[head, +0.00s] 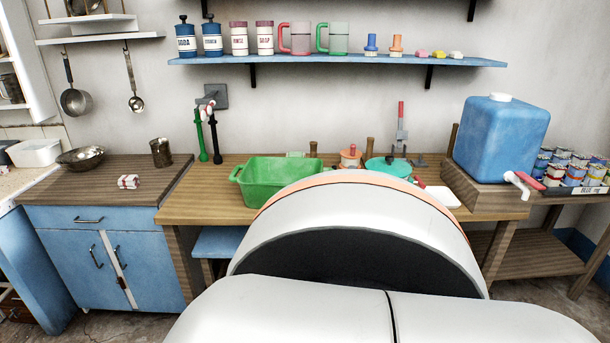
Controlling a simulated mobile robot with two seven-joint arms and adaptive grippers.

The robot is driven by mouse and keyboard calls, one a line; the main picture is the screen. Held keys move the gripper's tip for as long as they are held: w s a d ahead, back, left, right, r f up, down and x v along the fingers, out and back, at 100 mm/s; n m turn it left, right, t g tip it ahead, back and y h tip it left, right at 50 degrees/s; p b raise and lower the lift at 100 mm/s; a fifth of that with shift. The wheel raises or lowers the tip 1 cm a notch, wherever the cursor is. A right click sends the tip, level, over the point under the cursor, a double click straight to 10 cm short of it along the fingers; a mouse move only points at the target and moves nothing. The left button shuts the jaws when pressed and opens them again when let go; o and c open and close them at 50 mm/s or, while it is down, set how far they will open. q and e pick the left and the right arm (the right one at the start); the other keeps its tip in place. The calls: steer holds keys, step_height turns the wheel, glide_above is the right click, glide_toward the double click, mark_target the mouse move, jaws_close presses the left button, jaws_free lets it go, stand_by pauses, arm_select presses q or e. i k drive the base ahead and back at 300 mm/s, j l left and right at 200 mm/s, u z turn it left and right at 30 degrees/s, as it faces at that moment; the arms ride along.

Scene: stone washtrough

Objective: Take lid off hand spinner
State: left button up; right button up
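A low round teal object (383,167) with a dark knob-like shape over it stands on the wooden table, right of centre; it may be the hand spinner with its lid. My own white body part hides its lower front. A small orange-topped pot (350,157) stands just left of it. I cannot tell for sure which of the two is the spinner, or how its lid sits. Neither gripper shows in the head view.
A green tub (262,186) stands on the table (195,205), left of centre. A blue water container (500,138) with a red-handled tap stands to the right. A black-and-red upright device (401,130) stands behind. A blue shelf (300,61) with jars and mugs hangs above.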

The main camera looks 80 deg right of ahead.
mark_target(389, 163)
steer(key=z, duration=3.15)
